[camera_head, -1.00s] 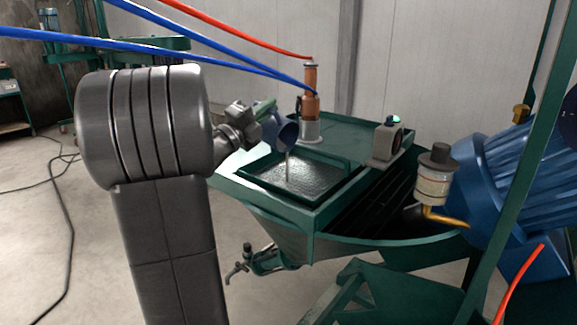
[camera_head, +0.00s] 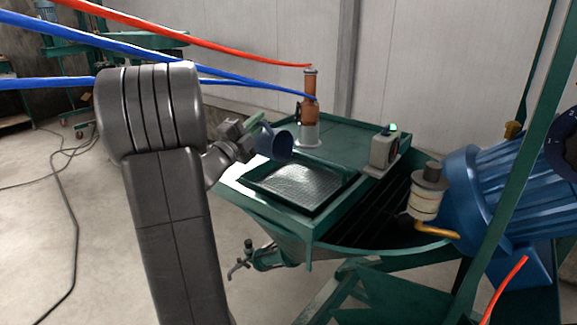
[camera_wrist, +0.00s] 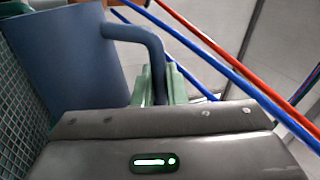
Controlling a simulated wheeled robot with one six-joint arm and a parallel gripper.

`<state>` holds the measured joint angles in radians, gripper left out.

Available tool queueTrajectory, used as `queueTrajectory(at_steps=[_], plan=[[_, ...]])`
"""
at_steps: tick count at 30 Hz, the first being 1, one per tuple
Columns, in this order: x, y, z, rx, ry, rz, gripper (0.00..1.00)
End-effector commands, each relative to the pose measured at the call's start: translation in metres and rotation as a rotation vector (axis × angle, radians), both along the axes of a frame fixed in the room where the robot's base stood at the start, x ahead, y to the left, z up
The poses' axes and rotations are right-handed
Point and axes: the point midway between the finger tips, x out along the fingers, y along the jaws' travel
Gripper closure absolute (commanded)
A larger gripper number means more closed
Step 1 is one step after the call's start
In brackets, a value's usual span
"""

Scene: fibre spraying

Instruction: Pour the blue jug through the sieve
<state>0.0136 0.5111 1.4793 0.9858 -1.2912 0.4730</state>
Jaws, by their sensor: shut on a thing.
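My gripper (camera_head: 250,132) is shut on the handle of the blue jug (camera_head: 275,145). The jug is tilted with its mouth towards the right, above the back left part of the sieve (camera_head: 293,186). No stream shows from its mouth. The sieve is a dark mesh in a green square frame, with a shiny grey surface. In the wrist view the jug (camera_wrist: 68,60) fills the upper left, its handle running down between the green fingers (camera_wrist: 172,85). Part of the mesh (camera_wrist: 22,120) shows at the left edge. The jug's inside is mostly hidden.
A copper-coloured cylinder (camera_head: 309,103) stands on the green machine top behind the sieve. A grey box with a green light (camera_head: 384,150) and a jar-like canister (camera_head: 426,190) stand to the right. A blue motor (camera_head: 495,195) is further right. Blue and red hoses cross above the arm.

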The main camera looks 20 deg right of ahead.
Motion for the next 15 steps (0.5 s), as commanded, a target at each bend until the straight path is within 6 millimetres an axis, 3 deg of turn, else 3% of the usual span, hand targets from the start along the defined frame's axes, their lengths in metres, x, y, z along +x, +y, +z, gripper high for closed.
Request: queueTrajectory(at_steps=[15], plan=[[0.032,0.017,-0.008,-0.102,0.227,-0.005,1.0]])
